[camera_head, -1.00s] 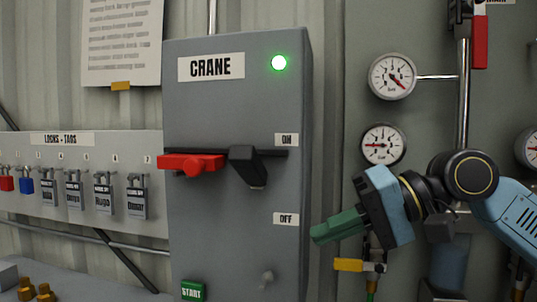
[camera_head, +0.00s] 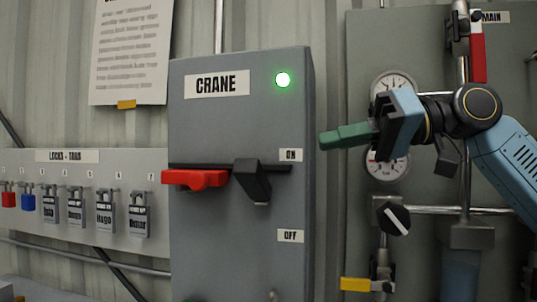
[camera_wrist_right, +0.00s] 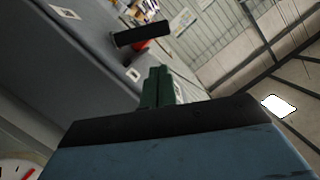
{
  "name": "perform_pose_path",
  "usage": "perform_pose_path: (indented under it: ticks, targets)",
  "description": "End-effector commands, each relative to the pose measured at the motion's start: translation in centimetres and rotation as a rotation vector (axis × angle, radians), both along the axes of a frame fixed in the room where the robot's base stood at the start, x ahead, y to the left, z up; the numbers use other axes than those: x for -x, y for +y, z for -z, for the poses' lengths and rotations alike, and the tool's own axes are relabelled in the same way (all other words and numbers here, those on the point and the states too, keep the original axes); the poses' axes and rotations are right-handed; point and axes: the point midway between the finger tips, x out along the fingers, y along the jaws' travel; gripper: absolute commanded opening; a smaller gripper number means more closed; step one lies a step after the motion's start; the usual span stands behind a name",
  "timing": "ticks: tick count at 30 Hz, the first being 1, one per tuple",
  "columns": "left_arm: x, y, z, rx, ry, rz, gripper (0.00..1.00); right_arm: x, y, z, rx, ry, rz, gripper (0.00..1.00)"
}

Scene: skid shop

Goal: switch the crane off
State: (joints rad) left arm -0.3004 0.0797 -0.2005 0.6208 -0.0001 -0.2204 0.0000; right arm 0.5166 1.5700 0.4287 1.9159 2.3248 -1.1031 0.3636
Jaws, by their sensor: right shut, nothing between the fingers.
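The grey crane switch box (camera_head: 215,125) stands in the middle of the head view, with a CRANE label (camera_head: 217,84) and a lit green lamp (camera_head: 283,79). Its switch has a red handle part (camera_head: 196,179) and a black lever (camera_head: 252,181), level with the ON label (camera_head: 290,155). The OFF label (camera_head: 290,236) is lower down. My right gripper (camera_head: 322,141), with green fingers, is shut and empty just right of the box, near ON height, not touching the lever. The wrist view shows the fingers (camera_wrist_right: 158,88) below the black lever (camera_wrist_right: 142,34). My left gripper is out of view.
Gauges (camera_head: 388,165) and pipes are on a panel right of the box, behind my right arm. A lock board (camera_head: 90,215) with several padlocks is at the left. A notice (camera_head: 130,50) hangs above it. Space in front of the box is clear.

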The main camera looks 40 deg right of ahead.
Motion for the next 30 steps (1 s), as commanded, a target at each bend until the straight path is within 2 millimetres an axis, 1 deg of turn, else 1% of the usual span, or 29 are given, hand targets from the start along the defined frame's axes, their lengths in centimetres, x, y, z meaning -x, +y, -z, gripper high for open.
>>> perform_pose_path:
  ticks: [5,12,18,24,30]
  targets:
    - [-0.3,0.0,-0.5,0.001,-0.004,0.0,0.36,-0.7,0.8,0.2,0.002,0.006,0.0,0.0]
    - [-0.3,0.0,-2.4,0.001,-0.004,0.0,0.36,-3.4,3.8,1.0,0.005,0.011,0.0,0.0]
    - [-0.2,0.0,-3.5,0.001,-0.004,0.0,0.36,-5.3,5.8,1.6,0.003,0.009,0.001,0.0]
    - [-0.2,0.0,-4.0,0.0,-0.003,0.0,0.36,-6.3,6.9,2.0,0.001,0.006,0.0,0.0]
    - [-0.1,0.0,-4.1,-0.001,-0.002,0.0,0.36,-6.6,7.3,2.1,0.0,0.002,0.0,0.0]
